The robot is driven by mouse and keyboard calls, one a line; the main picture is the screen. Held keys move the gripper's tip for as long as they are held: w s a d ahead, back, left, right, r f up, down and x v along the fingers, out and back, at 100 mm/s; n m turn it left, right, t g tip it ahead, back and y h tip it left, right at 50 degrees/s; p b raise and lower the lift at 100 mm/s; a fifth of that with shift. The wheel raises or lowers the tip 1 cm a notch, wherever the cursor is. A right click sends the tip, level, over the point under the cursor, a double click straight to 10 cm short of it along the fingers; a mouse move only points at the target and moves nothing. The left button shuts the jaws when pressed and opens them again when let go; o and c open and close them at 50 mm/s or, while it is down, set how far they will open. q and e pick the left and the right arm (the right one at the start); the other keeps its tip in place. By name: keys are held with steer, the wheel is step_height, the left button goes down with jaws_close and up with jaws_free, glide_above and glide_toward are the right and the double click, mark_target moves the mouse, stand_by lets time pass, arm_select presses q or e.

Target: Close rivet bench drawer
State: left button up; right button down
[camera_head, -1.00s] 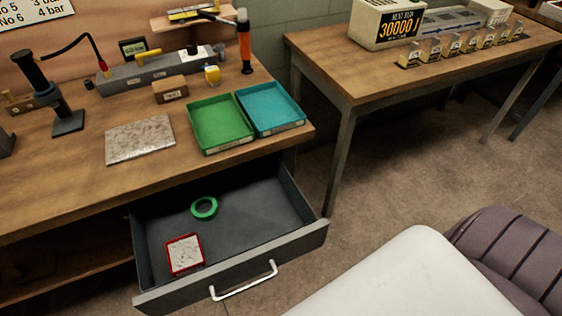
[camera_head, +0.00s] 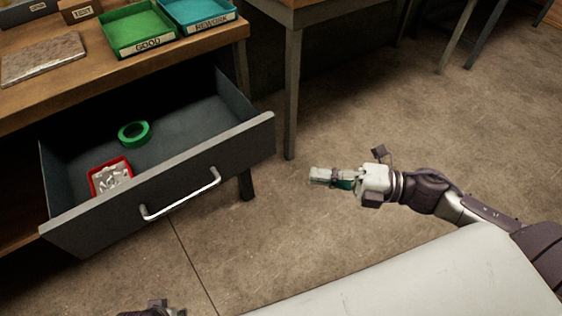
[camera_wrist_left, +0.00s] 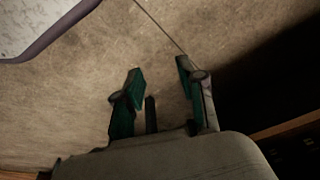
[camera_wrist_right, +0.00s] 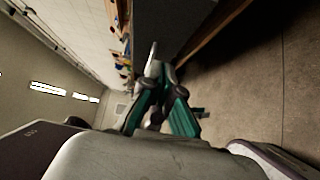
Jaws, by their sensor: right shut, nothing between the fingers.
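The grey rivet bench drawer (camera_head: 205,160) stands pulled out from under the wooden bench in the head view. Its pale bar handle (camera_head: 181,194) is on the front face. My right gripper (camera_head: 316,177) is shut and empty, to the right of the drawer front and apart from the handle. Its closed fingers also show in the right wrist view (camera_wrist_right: 160,78), pointing toward the bench side. My left gripper (camera_wrist_left: 160,80) is open and empty above the floor in the left wrist view. Only a bit of it shows at the bottom edge of the head view.
A green tape roll (camera_head: 134,133) and a red-rimmed box (camera_head: 110,177) lie in the drawer. Green GOOD (camera_head: 136,30) and teal REWORK (camera_head: 197,14) trays stand on the bench (camera_head: 70,95). A second table's leg (camera_head: 292,95) stands right of the drawer. The floor before the drawer is clear.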

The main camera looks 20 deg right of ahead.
glide_toward(244, 153)
steer(key=s+a, duration=0.1)
steer(key=a, duration=0.2)
steer(key=w+a, duration=0.2)
steer(key=w, duration=0.1)
steer(key=shift+w+a, duration=0.1)
steer(key=shift+w, duration=0.35)
arm_select(q)
steer(key=shift+w+r, duration=0.15)
steer(key=shift+r, duration=0.3)
arm_select(e)
steer(key=shift+w, duration=0.1)
arm_select(q)
steer(key=shift+r, duration=0.1)
